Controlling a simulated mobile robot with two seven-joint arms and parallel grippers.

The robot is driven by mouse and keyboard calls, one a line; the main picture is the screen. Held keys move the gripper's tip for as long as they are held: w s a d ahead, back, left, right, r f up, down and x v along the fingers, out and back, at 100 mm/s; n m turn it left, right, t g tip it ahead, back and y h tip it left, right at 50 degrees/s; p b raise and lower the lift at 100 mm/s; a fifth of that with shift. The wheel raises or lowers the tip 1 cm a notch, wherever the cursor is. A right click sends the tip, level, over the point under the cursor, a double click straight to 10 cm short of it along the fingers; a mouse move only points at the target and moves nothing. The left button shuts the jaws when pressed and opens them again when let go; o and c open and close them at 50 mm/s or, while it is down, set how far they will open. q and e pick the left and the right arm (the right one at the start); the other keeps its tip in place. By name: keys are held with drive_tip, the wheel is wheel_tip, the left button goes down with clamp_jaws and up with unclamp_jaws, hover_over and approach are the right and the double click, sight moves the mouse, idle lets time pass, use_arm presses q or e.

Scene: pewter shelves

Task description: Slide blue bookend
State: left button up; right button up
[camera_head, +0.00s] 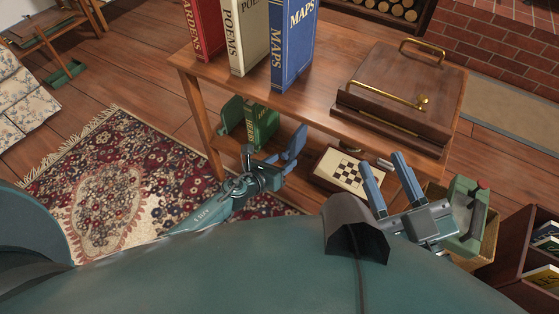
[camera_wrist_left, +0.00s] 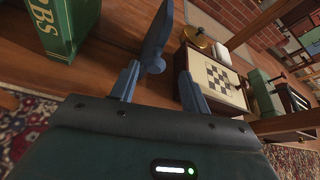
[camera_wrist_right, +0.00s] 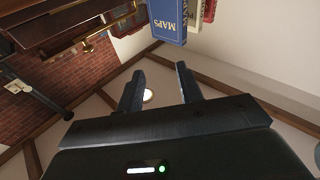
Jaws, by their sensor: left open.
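The blue bookend (camera_head: 296,141) stands at the lower shelf, right of a green book (camera_head: 262,124). In the left wrist view the bookend (camera_wrist_left: 156,38) shows its narrow side, ahead of my left gripper and nearer its left finger. My left gripper (camera_head: 280,163) is open at the bookend; its fingertips (camera_wrist_left: 159,68) are spread around the bookend's near end, and I cannot tell whether they touch it. My right gripper (camera_head: 383,162) is open and empty, off the right front of the shelf; its spread fingers also show in the right wrist view (camera_wrist_right: 159,67).
A green bookend (camera_head: 231,113) stands left of the green book. A chessboard box (camera_head: 338,172) lies right of the blue bookend. The top shelf (camera_head: 335,60) holds upright books, including the blue MAPS book (camera_head: 292,48), and a wooden case (camera_head: 405,85). A green box (camera_head: 467,212) is at right.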

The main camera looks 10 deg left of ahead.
use_arm(q)
drive_tip(key=shift+a, duration=0.15)
drive_tip(key=shift+s+a+r, duration=0.15)
drive_tip(key=shift+s, duration=0.05)
drive_tip(key=p+v, duration=0.4)
drive_tip(key=v, duration=0.8)
drive_tip(key=shift+s, duration=0.35)
use_arm(e)
drive_tip(key=shift+s+d+n+g+h, duration=0.2)
drive_tip(key=shift+d+n+g+h, duration=0.1)
drive_tip(key=shift+n, duration=0.1)
use_arm(q)
drive_tip(key=shift+r, duration=0.1)
use_arm(e)
drive_tip(key=shift+f, duration=0.1)
drive_tip(key=shift+w, duration=0.1)
